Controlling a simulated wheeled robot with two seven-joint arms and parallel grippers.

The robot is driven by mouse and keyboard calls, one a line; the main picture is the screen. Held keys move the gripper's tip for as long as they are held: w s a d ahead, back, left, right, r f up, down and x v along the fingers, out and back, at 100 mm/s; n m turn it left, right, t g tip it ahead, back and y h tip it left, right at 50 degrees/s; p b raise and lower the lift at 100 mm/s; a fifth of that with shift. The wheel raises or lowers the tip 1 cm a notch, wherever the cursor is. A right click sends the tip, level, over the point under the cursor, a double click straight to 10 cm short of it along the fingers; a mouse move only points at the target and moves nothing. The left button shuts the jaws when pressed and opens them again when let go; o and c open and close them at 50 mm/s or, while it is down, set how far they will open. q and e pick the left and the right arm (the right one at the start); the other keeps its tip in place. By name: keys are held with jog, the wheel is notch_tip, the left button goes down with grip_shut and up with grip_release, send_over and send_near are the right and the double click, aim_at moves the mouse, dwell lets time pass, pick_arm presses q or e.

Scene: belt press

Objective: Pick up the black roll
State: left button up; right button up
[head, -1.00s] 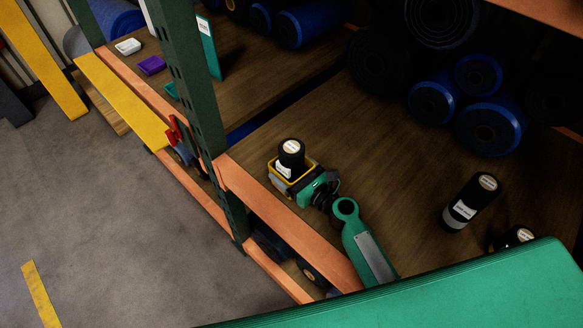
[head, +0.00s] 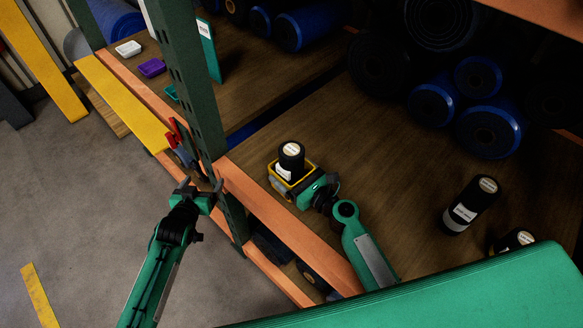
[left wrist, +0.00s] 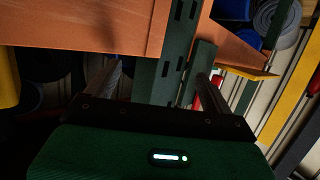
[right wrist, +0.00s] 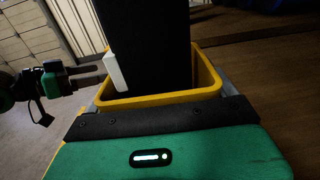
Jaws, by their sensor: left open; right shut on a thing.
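A black roll (head: 291,158) with a pale top and a white label stands upright in a small yellow bin (head: 274,178) on the wooden shelf. In the right wrist view the roll (right wrist: 145,45) rises from inside the bin (right wrist: 160,101). My right gripper (head: 294,184) is shut on the yellow bin, its fingers along the bin's sides. My left gripper (head: 201,187) is open and empty, to the left of the bin, near the green rack post. The roll does not show in the left wrist view, where the post is seen between the fingers (left wrist: 157,85).
The green post (head: 190,80) and orange shelf beam (head: 285,225) lie between my left gripper and the bin. Two other black rolls (head: 470,203) (head: 515,240) are to the right. Blue rolls (head: 492,130) are stacked behind. The shelf middle is clear.

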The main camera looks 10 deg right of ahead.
pick_arm(q)
jog(key=s+d+r+m+h, duration=0.2)
jog(key=s+d+r+h, duration=0.15)
jog(key=d+r, duration=0.55)
jog(key=m+h, duration=0.3)
jog(key=h, duration=0.1)
send_near(295, 145)
jog(key=shift+y, duration=0.25)
jog(key=x, duration=0.4)
jog(key=shift+w, duration=0.2)
jog(key=x, duration=0.5)
jog(key=shift+w+d, duration=0.15)
jog(key=shift+d, duration=0.3)
grip_shut()
jog(key=shift+r, duration=0.15)
notch_tip(295, 145, up, 18)
pick_arm(e)
jog(key=o, duration=0.8)
